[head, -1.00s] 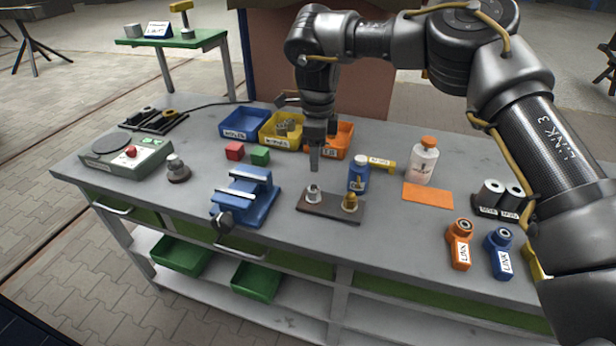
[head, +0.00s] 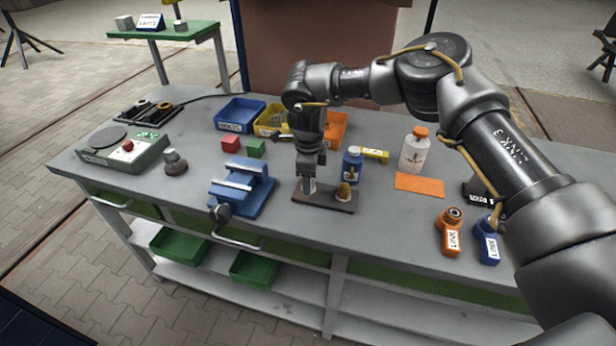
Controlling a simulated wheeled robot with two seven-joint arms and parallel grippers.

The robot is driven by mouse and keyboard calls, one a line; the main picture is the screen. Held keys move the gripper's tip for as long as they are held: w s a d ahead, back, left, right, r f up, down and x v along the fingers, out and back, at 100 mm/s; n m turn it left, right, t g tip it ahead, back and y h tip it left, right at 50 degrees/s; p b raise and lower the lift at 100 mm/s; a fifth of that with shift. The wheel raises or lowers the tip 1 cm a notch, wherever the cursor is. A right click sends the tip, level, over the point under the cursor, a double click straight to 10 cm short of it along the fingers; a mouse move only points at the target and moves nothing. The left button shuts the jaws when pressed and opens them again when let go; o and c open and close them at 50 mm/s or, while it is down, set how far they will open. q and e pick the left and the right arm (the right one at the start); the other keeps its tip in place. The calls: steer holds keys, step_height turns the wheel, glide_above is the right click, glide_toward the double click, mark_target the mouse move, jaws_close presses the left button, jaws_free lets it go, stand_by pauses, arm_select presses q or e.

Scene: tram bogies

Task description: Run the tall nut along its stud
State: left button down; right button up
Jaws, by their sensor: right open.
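A dark flat plate (head: 325,202) on the bench carries two fittings. The brass one (head: 344,192) stands upright at its right end, clear of my gripper. The silver one (head: 311,187) is at the left end, mostly hidden by my right gripper (head: 309,184). I cannot tell from this view which is the tall nut, and the studs' threads are too small to see. My right gripper points down with its open fingers at the silver fitting; whether they touch it is unclear. My left gripper is out of view.
A blue vise (head: 242,187) stands close left of the plate. Bins (head: 240,116) line the back. The bench front before the plate is clear.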

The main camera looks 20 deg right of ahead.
steer(key=c, duration=1)
steer(key=shift+m, duration=0.3)
